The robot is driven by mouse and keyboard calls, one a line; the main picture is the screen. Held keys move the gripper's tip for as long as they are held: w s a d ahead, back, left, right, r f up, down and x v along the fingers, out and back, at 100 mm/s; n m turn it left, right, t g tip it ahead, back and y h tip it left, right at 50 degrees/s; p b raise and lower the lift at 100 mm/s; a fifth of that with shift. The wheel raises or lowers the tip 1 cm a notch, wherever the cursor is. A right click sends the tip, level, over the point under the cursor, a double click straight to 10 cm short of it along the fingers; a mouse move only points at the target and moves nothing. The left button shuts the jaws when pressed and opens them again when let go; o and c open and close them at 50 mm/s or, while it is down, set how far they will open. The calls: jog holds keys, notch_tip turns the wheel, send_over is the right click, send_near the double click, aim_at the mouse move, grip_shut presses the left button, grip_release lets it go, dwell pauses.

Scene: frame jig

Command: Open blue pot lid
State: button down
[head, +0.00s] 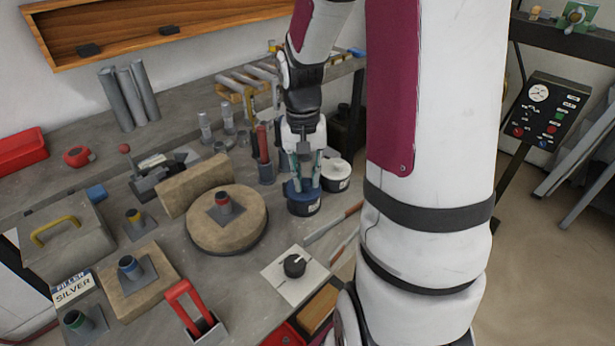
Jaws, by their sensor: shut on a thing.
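The blue pot (304,206) stands on the grey workbench, right of the round wooden block. It has a dark blue body with a pale label low on its side. My gripper (302,184) points down over it, and its fingers are shut on the blue lid (291,188) at the top of the pot. The fingers cover much of the lid. I cannot tell whether the lid is seated or slightly raised.
A white pot (336,178) stands close behind to the right. A holder with red-handled tools (265,165) is close to the left. The round block (226,228) bears a red-ringed tube. A black pot (294,265) sits on a pale sheet in front.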

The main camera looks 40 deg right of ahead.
aim_at(304, 180)
jog(key=g, duration=0.1)
jog(key=w+r+g, duration=0.1)
jog(key=shift+w+a+r+g+p, duration=0.1)
jog(key=shift+w+g+p, duration=0.2)
jog(key=shift+w+r+g, duration=0.2)
jog(key=shift+w+g, duration=0.2)
jog(key=shift+g, duration=0.35)
jog(key=shift+w+r+g, duration=0.2)
jog(key=shift+w+g, duration=0.2)
jog(key=shift+g, duration=0.35)
jog(key=c, duration=1.4)
grip_release()
jog(key=v, duration=1.2)
jog(key=shift+a, duration=0.1)
